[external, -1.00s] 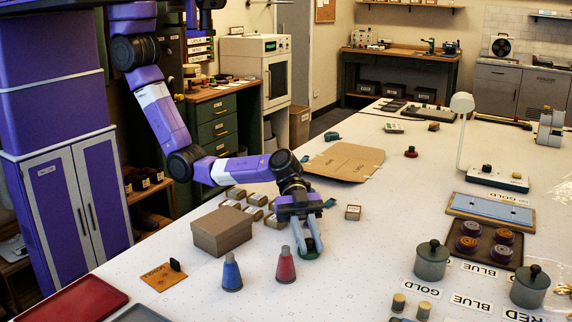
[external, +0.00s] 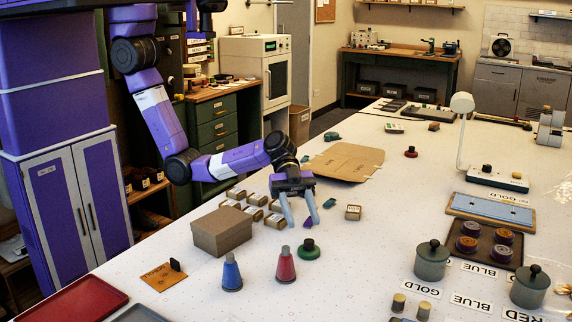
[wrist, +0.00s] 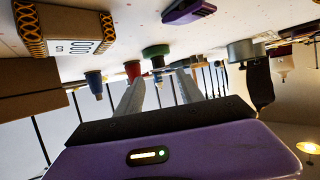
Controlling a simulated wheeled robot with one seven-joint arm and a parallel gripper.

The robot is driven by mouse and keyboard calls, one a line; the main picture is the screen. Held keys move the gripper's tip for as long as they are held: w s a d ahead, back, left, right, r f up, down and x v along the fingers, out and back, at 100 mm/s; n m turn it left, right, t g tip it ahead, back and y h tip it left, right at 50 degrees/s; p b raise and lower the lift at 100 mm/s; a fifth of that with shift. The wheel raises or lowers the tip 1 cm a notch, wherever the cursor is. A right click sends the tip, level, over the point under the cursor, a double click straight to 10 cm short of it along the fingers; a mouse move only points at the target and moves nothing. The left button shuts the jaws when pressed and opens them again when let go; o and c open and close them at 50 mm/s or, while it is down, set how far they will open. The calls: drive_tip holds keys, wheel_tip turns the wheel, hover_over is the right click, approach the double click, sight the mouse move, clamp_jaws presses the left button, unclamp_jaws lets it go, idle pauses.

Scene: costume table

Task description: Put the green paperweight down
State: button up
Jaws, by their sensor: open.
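The green paperweight (external: 309,250), a round disc with a dark knob, stands upright on the white table, to the right of the red cone-shaped piece. It also shows in the wrist view (wrist: 156,51), beyond the fingers. My gripper (external: 300,223) is open and empty, raised above and behind the paperweight, apart from it. Its two pale fingers also show in the wrist view (wrist: 160,85), with nothing between them.
Red (external: 286,265) and blue (external: 231,272) cones stand just left of the paperweight. A cardboard box (external: 221,231) and several small boxes lie further left and behind. Table to the paperweight's right is clear.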

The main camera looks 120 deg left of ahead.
drive_tip(key=shift+v, duration=2.3)
